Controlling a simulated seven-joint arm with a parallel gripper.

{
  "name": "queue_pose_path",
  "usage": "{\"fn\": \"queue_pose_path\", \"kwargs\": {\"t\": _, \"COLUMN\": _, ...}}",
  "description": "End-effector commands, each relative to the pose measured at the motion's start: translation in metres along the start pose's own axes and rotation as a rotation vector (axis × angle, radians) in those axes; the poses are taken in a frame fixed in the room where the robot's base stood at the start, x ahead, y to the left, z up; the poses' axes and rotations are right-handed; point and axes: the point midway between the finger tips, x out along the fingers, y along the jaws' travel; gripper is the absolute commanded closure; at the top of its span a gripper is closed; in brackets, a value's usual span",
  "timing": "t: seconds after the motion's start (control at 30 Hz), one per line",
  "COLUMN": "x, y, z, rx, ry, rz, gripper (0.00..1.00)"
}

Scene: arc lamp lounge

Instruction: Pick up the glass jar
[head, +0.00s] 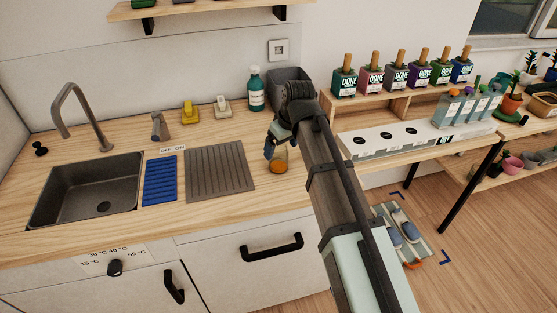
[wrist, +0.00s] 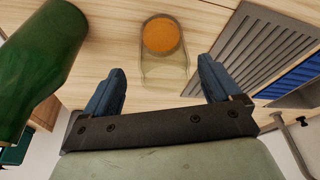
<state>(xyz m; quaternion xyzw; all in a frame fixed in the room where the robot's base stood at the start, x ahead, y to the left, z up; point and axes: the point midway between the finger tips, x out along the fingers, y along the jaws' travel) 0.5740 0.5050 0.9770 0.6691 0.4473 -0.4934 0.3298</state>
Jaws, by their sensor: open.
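The glass jar (wrist: 165,70) is clear, with a round orange top or contents (wrist: 162,35). It stands on the wooden counter. In the head view the jar (head: 280,166) is right of the grey ribbed mat, just below my gripper (head: 272,148) and partly hidden by it. In the wrist view my gripper (wrist: 160,82) has its two blue fingers wide apart and empty. The jar appears ahead of the gap between them, with clear space on both sides. I cannot see contact.
A green bottle (wrist: 40,60) looms close on the left of the wrist view. In the head view a teal bottle (head: 256,90) and grey bin (head: 288,82) stand behind the gripper. The ribbed mat (head: 220,168), blue rack (head: 160,180) and sink (head: 85,188) lie left.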

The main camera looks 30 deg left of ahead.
Motion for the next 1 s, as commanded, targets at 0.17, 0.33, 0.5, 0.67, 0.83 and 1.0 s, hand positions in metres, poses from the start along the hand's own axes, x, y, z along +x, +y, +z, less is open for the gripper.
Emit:
{"fn": "queue_pose_path", "kwargs": {"t": 0.17, "x": 0.011, "y": -0.002, "z": 0.000, "rx": 0.000, "ry": -0.001, "rz": 0.000, "gripper": 0.09}}
{"fn": "queue_pose_path", "kwargs": {"t": 0.33, "x": 0.031, "y": -0.005, "z": 0.000, "rx": 0.000, "ry": -0.002, "rz": -0.001, "gripper": 0.09}}
{"fn": "queue_pose_path", "kwargs": {"t": 0.5, "x": 0.048, "y": -0.005, "z": 0.000, "rx": 0.000, "ry": -0.001, "rz": 0.000, "gripper": 0.09}}
{"fn": "queue_pose_path", "kwargs": {"t": 0.67, "x": 0.052, "y": -0.005, "z": 0.000, "rx": 0.000, "ry": 0.000, "rz": 0.000, "gripper": 0.09}}
{"fn": "queue_pose_path", "kwargs": {"t": 0.83, "x": 0.051, "y": -0.005, "z": 0.000, "rx": 0.000, "ry": 0.000, "rz": 0.000, "gripper": 0.14}}
{"fn": "queue_pose_path", "kwargs": {"t": 1.0, "x": 0.051, "y": -0.005, "z": 0.000, "rx": 0.000, "ry": 0.000, "rz": 0.000, "gripper": 0.30}}
